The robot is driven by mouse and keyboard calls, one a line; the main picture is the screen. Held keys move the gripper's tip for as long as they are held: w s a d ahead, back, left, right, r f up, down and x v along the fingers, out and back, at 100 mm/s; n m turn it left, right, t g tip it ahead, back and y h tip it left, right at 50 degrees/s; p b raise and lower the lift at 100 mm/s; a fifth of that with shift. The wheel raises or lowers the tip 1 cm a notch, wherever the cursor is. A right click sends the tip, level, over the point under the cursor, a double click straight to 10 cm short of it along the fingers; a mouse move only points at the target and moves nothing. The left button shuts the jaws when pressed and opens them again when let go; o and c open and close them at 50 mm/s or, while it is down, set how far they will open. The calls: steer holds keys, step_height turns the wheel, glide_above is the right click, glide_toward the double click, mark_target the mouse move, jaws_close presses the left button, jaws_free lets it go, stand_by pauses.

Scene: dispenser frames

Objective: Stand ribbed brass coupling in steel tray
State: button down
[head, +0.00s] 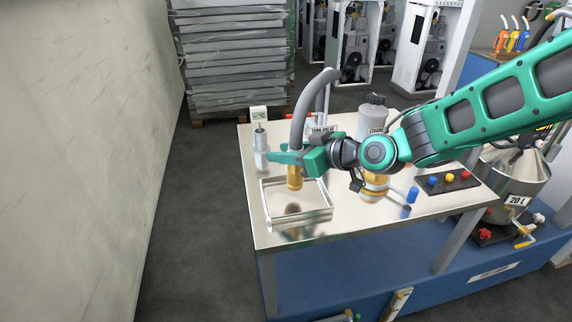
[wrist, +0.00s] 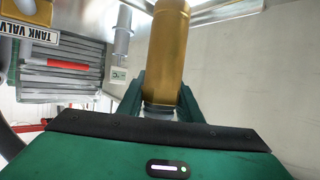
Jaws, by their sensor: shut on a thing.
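My gripper (head: 290,157) reaches in from the right, over the far part of the open steel tray (head: 303,222). It is shut on a brass cylinder, the coupling (head: 294,179), which hangs down upright from the fingers. Its reflection shows on the tray floor with a gap below it, so it appears held above the floor. In the wrist view the coupling (wrist: 169,45) sits between the green fingers; its ribs cannot be made out. A paler grey part shows at its gripped end.
A curved grey pipe (head: 299,105) rises by the gripper, close to a tank valve label (head: 322,129). A grey bottle (head: 371,121) and a button panel (head: 447,181) are to the right. The front table edge is clear.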

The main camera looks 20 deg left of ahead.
steer(key=shift+f, duration=1.85)
steer(key=shift+f, duration=0.1)
steer(key=c, duration=1.3)
jaws_free()
steer(key=shift+o, duration=0.2)
steer(key=shift+d, duration=0.15)
steer(key=v, duration=1.2)
